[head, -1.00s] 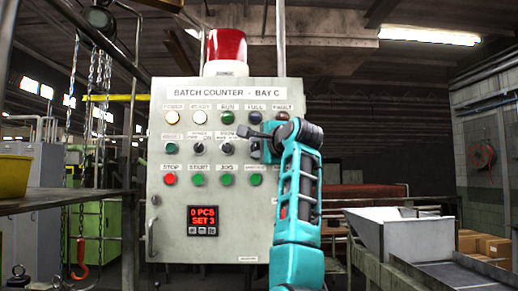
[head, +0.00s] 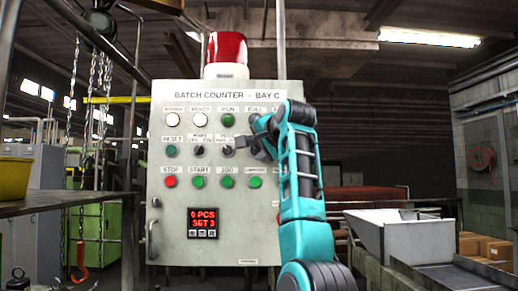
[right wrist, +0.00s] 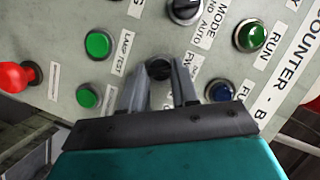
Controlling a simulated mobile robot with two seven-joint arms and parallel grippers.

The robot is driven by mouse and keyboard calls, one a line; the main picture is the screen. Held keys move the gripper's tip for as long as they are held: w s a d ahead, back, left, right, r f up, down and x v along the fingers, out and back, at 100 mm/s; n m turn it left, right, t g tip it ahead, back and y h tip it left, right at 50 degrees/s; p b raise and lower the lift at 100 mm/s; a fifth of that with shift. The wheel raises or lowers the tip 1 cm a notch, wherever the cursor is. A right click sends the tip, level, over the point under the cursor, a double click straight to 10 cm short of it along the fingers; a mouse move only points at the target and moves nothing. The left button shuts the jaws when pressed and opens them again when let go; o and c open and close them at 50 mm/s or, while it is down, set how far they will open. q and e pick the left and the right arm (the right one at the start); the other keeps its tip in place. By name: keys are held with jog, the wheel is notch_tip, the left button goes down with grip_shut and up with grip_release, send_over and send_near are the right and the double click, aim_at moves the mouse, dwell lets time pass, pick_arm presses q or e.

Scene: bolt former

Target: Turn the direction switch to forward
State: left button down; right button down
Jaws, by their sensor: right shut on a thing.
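The grey control panel (head: 165,230) is labelled BATCH COUNTER - BAY C. The direction switch (right wrist: 157,69) is a dark knob with a partly covered label starting "FW" in the right wrist view. My right gripper (right wrist: 162,76) has one finger on each side of this knob and is shut on it. In the head view, the right gripper (head: 257,146) is at the panel, right of the MODE knob (head: 228,150), and hides the switch. Which way the switch points cannot be told. My left gripper is not in view.
Close around the switch are the blue FULL lamp (right wrist: 220,92), the green LAMP TEST button (right wrist: 98,43) and the MODE knob. A red knob (right wrist: 15,76) stands out from the panel. A shelf (head: 65,199) is at the left and a metal hopper (head: 405,232) at the right.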

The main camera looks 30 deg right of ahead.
dwell(0.3)
jog(key=c, duration=0.8)
grip_release()
jog(key=shift+c, duration=0.2)
jog(key=b+v, duration=0.3)
jog(key=v, duration=1)
jog(key=shift+w+f, duration=0.1)
